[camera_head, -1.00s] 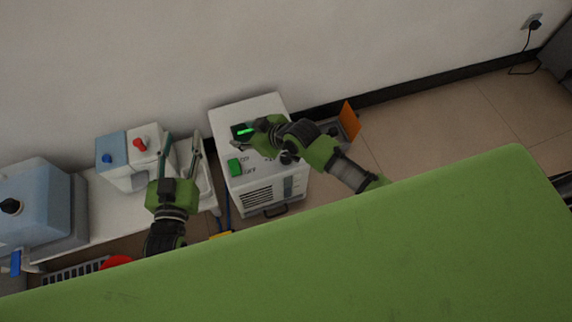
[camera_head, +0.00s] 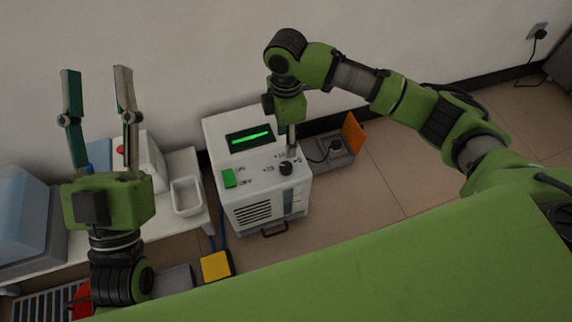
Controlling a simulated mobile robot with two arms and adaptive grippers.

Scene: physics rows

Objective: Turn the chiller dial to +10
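The chiller (camera_head: 262,205) is a white box on the floor against the wall. Its top panel has a dark display (camera_head: 250,138) with a lit green bar, a green switch (camera_head: 228,178) and a black dial (camera_head: 286,169). My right gripper (camera_head: 291,153) points down just behind the dial. One finger shows and the other is hidden, so its opening and any contact with the dial cannot be told. My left gripper (camera_head: 97,72) is raised at the left, fingers up, apart and empty.
A blue-grey container (camera_head: 25,215) is farther left. A yellow object (camera_head: 216,265) lies front-left of the chiller. An orange panel (camera_head: 353,132) stands at its right. A green surface (camera_head: 380,270) fills the foreground.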

